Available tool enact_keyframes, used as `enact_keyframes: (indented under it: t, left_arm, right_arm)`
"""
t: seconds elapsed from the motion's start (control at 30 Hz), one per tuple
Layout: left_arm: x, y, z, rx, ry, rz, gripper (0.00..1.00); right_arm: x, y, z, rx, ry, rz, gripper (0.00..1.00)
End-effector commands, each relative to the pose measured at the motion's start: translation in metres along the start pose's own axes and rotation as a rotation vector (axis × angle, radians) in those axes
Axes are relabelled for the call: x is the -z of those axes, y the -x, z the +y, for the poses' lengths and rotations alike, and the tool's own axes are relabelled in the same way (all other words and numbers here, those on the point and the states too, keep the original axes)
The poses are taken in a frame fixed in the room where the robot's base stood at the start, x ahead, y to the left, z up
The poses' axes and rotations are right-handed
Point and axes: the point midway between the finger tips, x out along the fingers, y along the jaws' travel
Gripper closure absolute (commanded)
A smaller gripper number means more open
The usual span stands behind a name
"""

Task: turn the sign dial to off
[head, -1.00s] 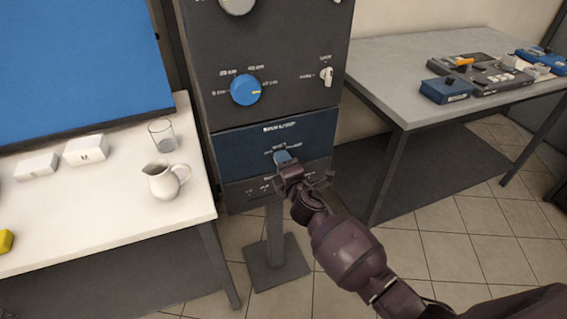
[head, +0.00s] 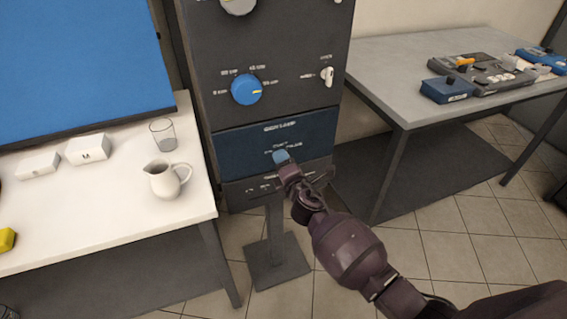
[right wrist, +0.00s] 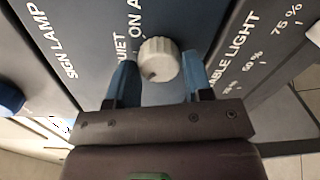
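The sign dial (right wrist: 158,60) is a small white ribbed knob on the dark blue panel lettered SIGN LAMP (head: 232,150). In the right wrist view, QUIET and ON labels are beside it, and the OFF label cannot be made out. A dark mark shows low on the knob's face, but its setting is unclear. My right gripper (right wrist: 159,84) is open, its blue fingertips on either side of the knob with gaps showing. In the head view, my right gripper (head: 281,157) is at the panel and hides the dial. My left gripper is not in view.
A blue dial (head: 246,90) and white switch (head: 327,76) sit higher on the cabinet. A white table (head: 120,215) at left holds a pitcher (head: 166,181) and glass (head: 163,134). A grey table (head: 400,60) with control boxes stands at right.

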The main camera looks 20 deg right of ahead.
Motion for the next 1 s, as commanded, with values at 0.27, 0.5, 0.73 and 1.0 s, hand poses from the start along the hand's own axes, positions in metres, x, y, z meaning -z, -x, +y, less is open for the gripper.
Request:
enact_keyframes:
  t: [0.27,0.5,0.73,1.0]
  left_arm:
    - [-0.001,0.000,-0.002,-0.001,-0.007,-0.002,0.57]
    - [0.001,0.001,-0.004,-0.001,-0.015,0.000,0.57]
    - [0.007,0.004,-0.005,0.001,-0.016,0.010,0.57]
    - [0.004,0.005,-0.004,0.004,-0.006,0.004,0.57]
  right_arm:
    - [0.000,0.000,0.000,0.000,-0.002,0.000,0.34]
    - [0.000,0.006,0.000,0.001,-0.002,0.000,0.34]
    - [-0.001,0.038,0.001,-0.001,-0.003,-0.001,0.34]
    - [0.000,0.082,0.001,0.000,-0.002,0.000,0.34]
